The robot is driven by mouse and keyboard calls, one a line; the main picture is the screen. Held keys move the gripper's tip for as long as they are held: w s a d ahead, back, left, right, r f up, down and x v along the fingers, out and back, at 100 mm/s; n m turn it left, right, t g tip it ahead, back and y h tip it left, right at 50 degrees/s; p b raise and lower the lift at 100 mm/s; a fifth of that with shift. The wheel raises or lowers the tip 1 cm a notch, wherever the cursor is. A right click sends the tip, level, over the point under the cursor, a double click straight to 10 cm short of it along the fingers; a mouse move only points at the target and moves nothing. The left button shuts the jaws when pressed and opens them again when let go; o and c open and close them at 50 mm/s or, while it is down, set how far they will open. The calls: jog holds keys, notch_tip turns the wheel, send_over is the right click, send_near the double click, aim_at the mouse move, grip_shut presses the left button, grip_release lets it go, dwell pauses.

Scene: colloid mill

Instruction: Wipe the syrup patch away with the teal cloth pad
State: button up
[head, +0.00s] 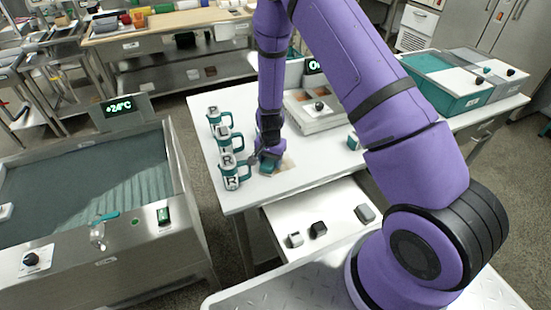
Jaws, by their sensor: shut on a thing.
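My gripper (265,160) is low over the white table, to the right of the nearest mug. It is shut on the teal cloth pad (268,168), which shows only as a small teal piece under the fingers. The pad appears to be at the tabletop, over or against the syrup patch (286,166). The patch is a pale tan smear, and part of it is hidden by the pad and gripper.
Several teal-and-white lettered mugs (230,172) stand in a row close to my gripper's left. A small teal object (353,141) and a grey framed device (318,112) stand right and behind. An open drawer (335,225) juts out below the table (210,150).

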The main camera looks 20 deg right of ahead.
aim_at(294, 156)
jog(key=shift+a+f, duration=0.1)
jog(key=shift+a, duration=0.45)
jog(key=shift+w, duration=0.45)
jog(key=shift+d+r, duration=0.2)
jog(key=shift+d, duration=1.55)
jog(key=shift+d+f, duration=0.15)
jog(key=shift+d, duration=3.45)
jog(key=shift+a, duration=3.6)
jog(key=shift+a+f, duration=0.1)
jog(key=shift+a, duration=1.65)
